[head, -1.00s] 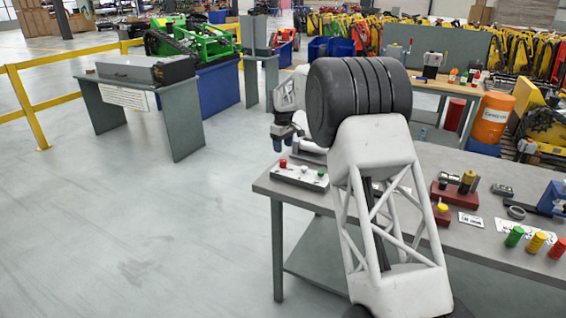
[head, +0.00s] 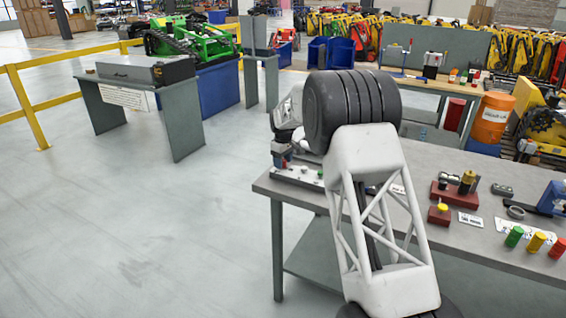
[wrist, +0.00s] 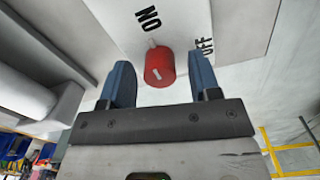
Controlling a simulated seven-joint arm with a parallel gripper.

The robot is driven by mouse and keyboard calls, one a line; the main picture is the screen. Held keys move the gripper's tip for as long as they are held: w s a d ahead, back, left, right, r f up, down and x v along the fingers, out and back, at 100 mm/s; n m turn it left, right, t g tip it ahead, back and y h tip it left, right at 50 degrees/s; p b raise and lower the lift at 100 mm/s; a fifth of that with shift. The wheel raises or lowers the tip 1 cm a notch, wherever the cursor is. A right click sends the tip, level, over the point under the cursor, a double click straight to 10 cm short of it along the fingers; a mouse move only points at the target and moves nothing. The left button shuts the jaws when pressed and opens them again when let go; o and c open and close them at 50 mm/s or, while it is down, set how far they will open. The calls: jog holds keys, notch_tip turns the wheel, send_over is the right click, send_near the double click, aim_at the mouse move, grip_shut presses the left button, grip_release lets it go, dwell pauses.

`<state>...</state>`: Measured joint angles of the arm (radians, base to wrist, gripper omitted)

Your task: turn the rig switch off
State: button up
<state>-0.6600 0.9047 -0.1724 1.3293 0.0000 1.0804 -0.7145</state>
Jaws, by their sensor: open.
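My gripper (wrist: 160,75) is open, with one blue finger on each side of the knob and a visible gap to both. In the head view my gripper (head: 281,160) is low over the switch panel (head: 299,176) at the table's left end, hiding the red knob.
A red block with a yellow button (head: 441,211), a gold-topped part (head: 467,181) and coloured cylinders (head: 537,242) stand farther right on the grey table (head: 420,170). The floor (head: 150,240) left of the table is clear.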

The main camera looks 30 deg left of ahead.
jog(key=shift+f, duration=0.25)
jog(key=shift+c, duration=0.5)
jog(key=c, duration=0.8)
